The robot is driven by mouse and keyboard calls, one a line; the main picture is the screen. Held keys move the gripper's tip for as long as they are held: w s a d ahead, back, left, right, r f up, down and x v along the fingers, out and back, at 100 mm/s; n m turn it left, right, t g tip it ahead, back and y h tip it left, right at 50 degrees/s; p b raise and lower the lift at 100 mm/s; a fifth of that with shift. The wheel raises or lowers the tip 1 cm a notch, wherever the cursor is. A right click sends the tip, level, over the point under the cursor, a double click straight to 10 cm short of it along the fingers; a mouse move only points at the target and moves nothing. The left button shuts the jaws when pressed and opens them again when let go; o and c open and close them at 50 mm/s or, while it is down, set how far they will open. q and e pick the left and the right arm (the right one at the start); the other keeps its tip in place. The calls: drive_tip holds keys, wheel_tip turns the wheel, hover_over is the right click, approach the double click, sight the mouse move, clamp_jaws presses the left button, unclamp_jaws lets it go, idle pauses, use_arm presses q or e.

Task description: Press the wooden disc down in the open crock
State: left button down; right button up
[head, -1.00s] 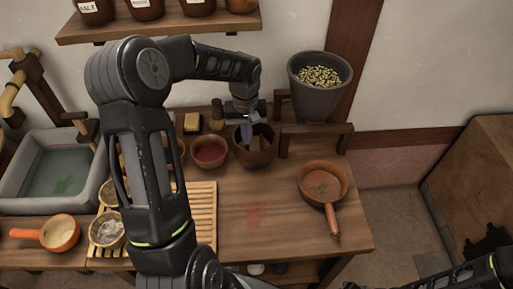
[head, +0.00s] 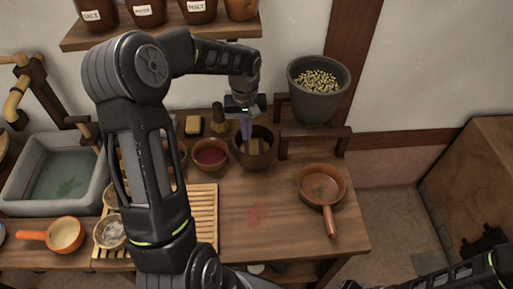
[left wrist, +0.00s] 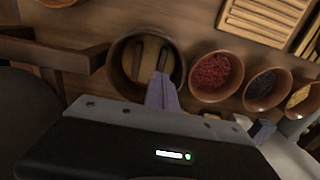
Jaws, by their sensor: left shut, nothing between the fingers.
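The open crock (head: 256,166) is a round brown pot on the worktop below the stone bowl. The wooden disc (head: 260,147) is inside it, below the rim; it also shows in the left wrist view (left wrist: 150,50) as pale wood with darker bars across it. My left gripper (head: 246,136) points down over the crock, its purple fingers shut and empty. In the left wrist view the fingertips (left wrist: 161,76) overlap the crock's near side; whether they touch the disc is unclear. Part of my right arm shows at the bottom right, without its gripper.
A bowl of red stuff (head: 211,153) stands close left of the crock. A stone bowl of grain (head: 317,97) on a wooden stand (head: 318,134) is close right. A handled pan (head: 322,185) lies front right. The front middle of the worktop is clear.

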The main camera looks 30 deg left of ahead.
use_arm(q)
wheel_tip(320, 180, up, 6)
drive_tip(key=p, duration=0.3)
drive_tip(key=shift+f, duration=0.1)
idle(0.6)
